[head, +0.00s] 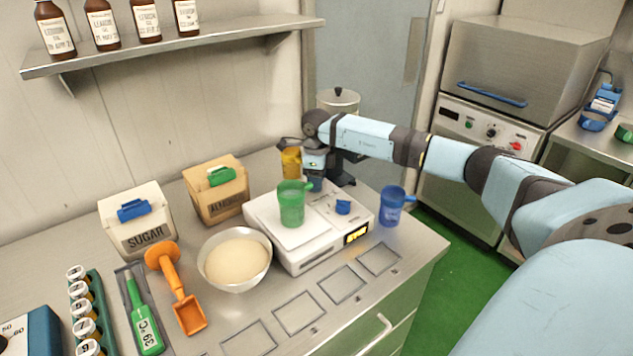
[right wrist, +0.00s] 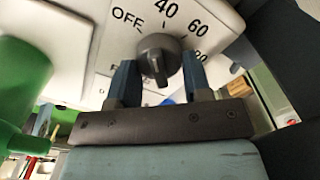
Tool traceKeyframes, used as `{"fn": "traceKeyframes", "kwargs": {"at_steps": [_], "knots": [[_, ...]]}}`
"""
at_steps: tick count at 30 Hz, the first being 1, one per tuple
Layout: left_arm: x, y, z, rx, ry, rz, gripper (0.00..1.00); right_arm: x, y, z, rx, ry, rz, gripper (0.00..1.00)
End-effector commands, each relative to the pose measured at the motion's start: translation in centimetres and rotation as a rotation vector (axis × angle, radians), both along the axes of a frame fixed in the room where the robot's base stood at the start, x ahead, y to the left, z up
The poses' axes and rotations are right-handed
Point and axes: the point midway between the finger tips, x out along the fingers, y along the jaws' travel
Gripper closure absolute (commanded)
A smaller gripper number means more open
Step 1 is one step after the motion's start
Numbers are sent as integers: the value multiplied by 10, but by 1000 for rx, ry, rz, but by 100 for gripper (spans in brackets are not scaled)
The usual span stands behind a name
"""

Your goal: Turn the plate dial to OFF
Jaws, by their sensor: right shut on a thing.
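The plate dial (right wrist: 158,52) is a dark grey knob on a white panel in the right wrist view. Marks OFF (right wrist: 127,17), 40, 60 and a partly hidden 80 are printed around it. My right gripper (right wrist: 159,74) has one blue finger on each side of the knob and is shut on it. I cannot tell which mark the knob points to. In the head view my right gripper (head: 315,163) reaches down behind the green cup, and the dial is hidden there. My left gripper is not in view.
A green cup (head: 291,206) stands on a white scale (head: 284,258), close to my right gripper. A blue cup (head: 391,207) stands right of the scale. A bowl of pale powder (head: 236,262) is left of it. An amber jar (head: 291,162) and a lidded pot (head: 338,101) are behind.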

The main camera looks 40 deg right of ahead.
Motion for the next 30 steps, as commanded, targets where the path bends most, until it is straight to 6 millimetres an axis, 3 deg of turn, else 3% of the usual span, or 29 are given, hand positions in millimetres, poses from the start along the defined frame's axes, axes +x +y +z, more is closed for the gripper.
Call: {"fn": "traceKeyframes", "kwargs": {"at_steps": [15, 30], "knots": [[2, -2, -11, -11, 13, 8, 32, 2, -2, 0, -1, -2, 373, 79], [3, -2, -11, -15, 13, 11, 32, 2, -2, 1, 0, -4, 472, 79]]}}
